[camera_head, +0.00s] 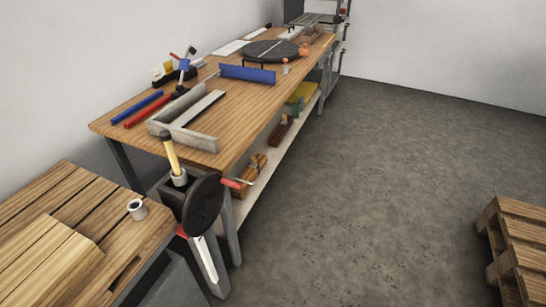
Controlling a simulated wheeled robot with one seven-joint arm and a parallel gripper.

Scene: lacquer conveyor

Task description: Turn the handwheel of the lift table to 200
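A dark round disc (203,203), which looks like the handwheel, stands nearly upright near the front end of the workbench. A red grip (233,184) sticks out at its upper right. A small red piece (182,232) shows at its lower left, and a pale plate (204,258) slopes down below it. No number or scale can be read. A slatted wooden top (88,217), perhaps the lift table, is left of the disc; how they join cannot be told. My gripper is not in view.
A white cup (137,209) stands on the slatted top. The workbench (128,113) carries tools and a dark round plate (272,51). A pallet (520,245) lies right. The floor (370,180) between is clear.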

